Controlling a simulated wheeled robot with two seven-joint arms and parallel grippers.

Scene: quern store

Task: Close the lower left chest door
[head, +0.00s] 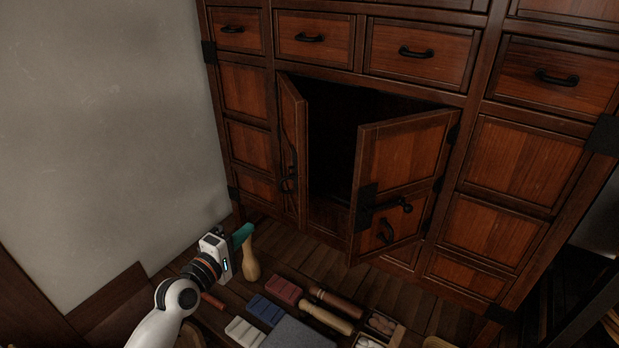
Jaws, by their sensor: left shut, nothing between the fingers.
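The dark wooden chest (500,165) fills the back and right of the head view. Its low middle opening has two doors, both standing open. The lower left chest door (292,150) is swung outward and seen nearly edge-on, with black iron hardware. The right door (400,175) is also swung outward, with a black latch and handle. My left gripper (220,243) is low at the left, in front of the chest and clear of the left door. It is shut and empty; its fingertips show poorly. My right gripper is out of view.
A wooden-handled tool with a teal part (250,262) is close beside my left gripper. Coloured blocks (283,291), wooden turned handles (325,317) and a small divided box (381,323) lie in front of the chest. A grey wall (100,130) bounds the left.

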